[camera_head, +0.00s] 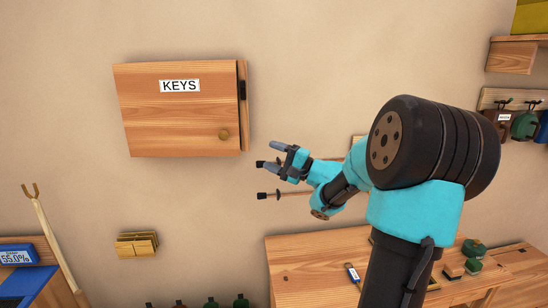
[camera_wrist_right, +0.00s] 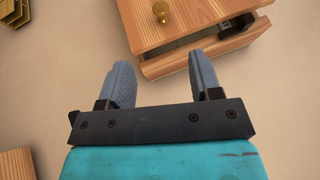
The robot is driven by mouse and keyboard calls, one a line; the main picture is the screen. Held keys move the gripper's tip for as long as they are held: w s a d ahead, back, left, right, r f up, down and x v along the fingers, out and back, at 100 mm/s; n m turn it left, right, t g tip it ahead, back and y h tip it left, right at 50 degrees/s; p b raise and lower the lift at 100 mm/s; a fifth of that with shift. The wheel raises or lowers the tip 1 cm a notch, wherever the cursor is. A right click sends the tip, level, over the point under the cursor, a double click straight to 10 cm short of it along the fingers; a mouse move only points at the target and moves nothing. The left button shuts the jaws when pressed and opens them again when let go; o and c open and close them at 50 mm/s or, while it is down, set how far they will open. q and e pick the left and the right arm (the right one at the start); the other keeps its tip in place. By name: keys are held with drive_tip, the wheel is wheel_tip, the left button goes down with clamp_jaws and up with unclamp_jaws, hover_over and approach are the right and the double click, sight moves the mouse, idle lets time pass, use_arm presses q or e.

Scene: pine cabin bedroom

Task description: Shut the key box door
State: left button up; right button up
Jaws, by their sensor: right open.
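The wooden key box door (camera_head: 180,105) hangs on the wall at the left in the head view, with a "KEYS" label and a round brass knob (camera_head: 223,134) near its lower right corner. The door stands slightly ajar; a narrow gap shows between it and the box body (camera_head: 245,120) along the right side. My right gripper (camera_head: 268,155) is open and empty, below and right of the knob, apart from the door. My left gripper is out of view.
A wooden bench (camera_head: 325,265) stands below at the right. A small brass-coloured holder (camera_head: 136,245) is on the wall below the box. Hooks with hanging items (camera_head: 524,124) and a shelf (camera_head: 512,55) are at the far right.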

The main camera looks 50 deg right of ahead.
drive_tip(key=shift+c, duration=0.2)
drive_tip(key=shift+w+r, duration=0.15)
drive_tip(key=c, duration=0.3)
drive_tip(key=shift+w+r, duration=0.2)
drive_tip(key=shift+r, duration=0.05)
drive_tip(key=shift+c, duration=0.7)
drive_tip(key=w+r+t+h, duration=0.1)
drive_tip(key=w+r+n+t+h, duration=0.1)
drive_tip(key=h, duration=0.1)
drive_tip(key=w+r+n+t+h, duration=0.1)
drive_tip(key=r+t+h, duration=0.1)
drive_tip(key=shift+w+d, duration=0.1)
drive_tip(key=shift+d, duration=0.2)
clamp_jaws()
drive_tip(key=w+a+f+n+g+h, duration=0.2)
drive_tip(key=w+a+f+g+h, duration=0.1)
drive_tip(key=a+g+h, duration=0.3)
drive_tip(key=w+a+f+n+g+h, duration=0.1)
drive_tip(key=w+a+f+g+h, duration=0.2)
drive_tip(key=a+g+h, duration=0.4)
drive_tip(key=a+h, duration=0.1)
drive_tip(key=a, duration=0.3)
drive_tip(key=shift+w+f+n, duration=0.25)
drive_tip(key=shift+f+n, duration=0.05)
drive_tip(key=shift+n, duration=0.1)
